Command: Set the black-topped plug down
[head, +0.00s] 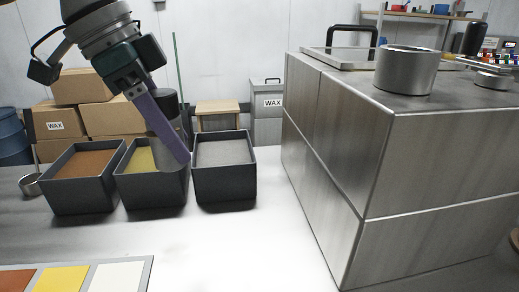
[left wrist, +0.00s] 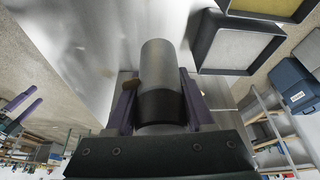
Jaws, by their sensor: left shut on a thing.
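My left gripper (head: 180,150) comes in from the upper left in the head view, its purple fingers shut on the black-topped plug. The plug's black top (head: 168,101) shows behind the finger, and its grey body hangs below, in front of the yellow tray. In the left wrist view the plug's grey cylinder (left wrist: 157,65) and black band (left wrist: 160,106) sit between the two fingers. The plug looks upright in the head view; whether its bottom touches the table is unclear. My right gripper (left wrist: 36,96) shows only at the left of the left wrist view, its purple fingers apart and empty.
Dark trays with brown (head: 84,165), yellow (head: 142,160) and grey (head: 222,153) contents stand in a row. The white table (head: 240,240) is clear in front of them. A large steel box (head: 350,140) stands right, with a metal pot (head: 406,72) on top. Colour swatches (head: 62,279) lie front left.

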